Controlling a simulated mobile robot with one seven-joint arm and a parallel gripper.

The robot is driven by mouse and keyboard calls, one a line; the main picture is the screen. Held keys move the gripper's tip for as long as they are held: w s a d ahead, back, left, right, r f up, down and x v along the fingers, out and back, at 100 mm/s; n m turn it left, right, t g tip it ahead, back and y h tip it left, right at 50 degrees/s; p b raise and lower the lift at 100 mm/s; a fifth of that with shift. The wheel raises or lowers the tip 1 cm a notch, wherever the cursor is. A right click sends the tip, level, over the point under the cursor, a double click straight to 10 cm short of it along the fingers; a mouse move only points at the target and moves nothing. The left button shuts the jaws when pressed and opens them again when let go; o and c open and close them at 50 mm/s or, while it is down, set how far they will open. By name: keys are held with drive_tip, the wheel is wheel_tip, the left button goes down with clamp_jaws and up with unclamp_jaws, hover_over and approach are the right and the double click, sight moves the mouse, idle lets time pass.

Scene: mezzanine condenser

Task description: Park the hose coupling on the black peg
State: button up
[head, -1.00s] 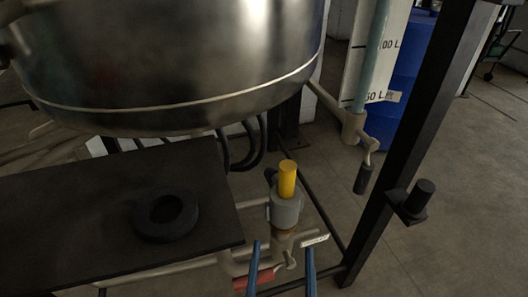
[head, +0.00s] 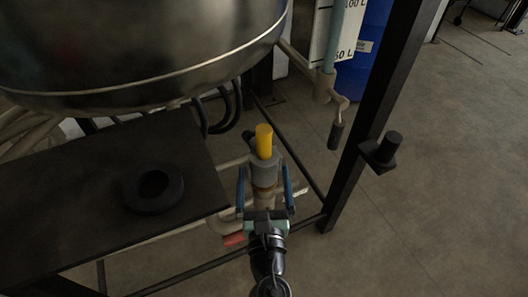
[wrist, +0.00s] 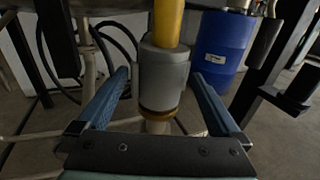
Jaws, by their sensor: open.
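The hose coupling (head: 265,170) is a grey collar with a yellow cylinder on top and a brass-coloured ring below. It stands upright on the pipework just right of the dark shelf. It also shows large and central in the wrist view (wrist: 163,78). My gripper (head: 265,190) is open, with its blue fingers on either side of the coupling; in the wrist view gaps show between the fingers and the collar. The black peg (head: 391,146) stands upright on a bracket on the dark post at right, with nothing on it.
A dark shelf (head: 75,195) at left carries a black ring (head: 154,190). A large steel vessel (head: 140,45) overhangs the shelf. A black post (head: 385,85) rises between coupling and peg. A pipe with a hanging dark handle (head: 336,134) is behind. A blue drum (head: 366,55) stands farther back.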

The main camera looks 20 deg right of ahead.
sight(264, 173)
drive_tip(key=shift+x, duration=1.85)
drive_tip(key=shift+d+r, duration=0.1)
clamp_jaws()
drive_tip(key=shift+r, duration=0.1)
